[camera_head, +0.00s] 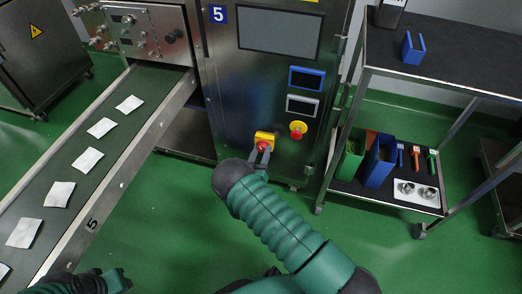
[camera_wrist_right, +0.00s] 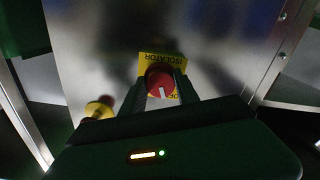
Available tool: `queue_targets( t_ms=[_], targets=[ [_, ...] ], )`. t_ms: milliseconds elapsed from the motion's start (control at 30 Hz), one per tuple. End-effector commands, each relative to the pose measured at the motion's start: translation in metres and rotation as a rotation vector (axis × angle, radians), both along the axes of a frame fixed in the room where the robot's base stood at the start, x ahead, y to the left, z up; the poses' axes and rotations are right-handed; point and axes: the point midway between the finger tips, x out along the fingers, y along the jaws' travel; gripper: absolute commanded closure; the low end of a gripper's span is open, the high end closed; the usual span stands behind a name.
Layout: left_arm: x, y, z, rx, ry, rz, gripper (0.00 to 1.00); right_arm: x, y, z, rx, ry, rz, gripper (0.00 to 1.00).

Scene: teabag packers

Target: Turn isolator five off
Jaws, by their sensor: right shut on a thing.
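The isolator is a red knob (camera_head: 262,145) on a yellow plate (camera_head: 264,136), low on the front of the steel cabinet marked 5 (camera_head: 218,14). In the right wrist view the yellow plate (camera_wrist_right: 157,58) reads ISOLATOR upside down. The knob (camera_wrist_right: 159,78) has a white mark pointing down in that picture. My right gripper (camera_head: 261,153) is shut on the knob, with a finger on each side of it (camera_wrist_right: 160,88). The lower lettering of the plate is partly hidden by the gripper. A dark green part of my left arm shows at the bottom left; its fingers are not clear.
A red emergency button on a yellow base (camera_head: 298,129) sits right of the isolator. Blue-framed (camera_head: 306,79) and white-framed (camera_head: 302,105) panels are above it. A conveyor (camera_head: 142,147) with several teabags runs at left. A shelf trolley (camera_head: 455,50) stands at right.

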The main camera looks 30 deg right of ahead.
Motion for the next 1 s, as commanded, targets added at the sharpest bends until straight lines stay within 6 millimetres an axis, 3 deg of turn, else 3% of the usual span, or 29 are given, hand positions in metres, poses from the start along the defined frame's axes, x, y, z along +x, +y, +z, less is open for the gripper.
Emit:
queue_targets(
  t_ms=[500,1000],
  targets=[
    [0.0,0.0,0.0075,0.0,0.0,0.0,0.64,-0.0002,0.0013,-0.0011,-0.23,0.276,0.004,1.0],
    [0.0,0.0,0.0081,0.0,0.0,0.0,0.64,0.0002,0.0017,-0.0015,-0.278,0.333,0.006,1.0]
  ],
)
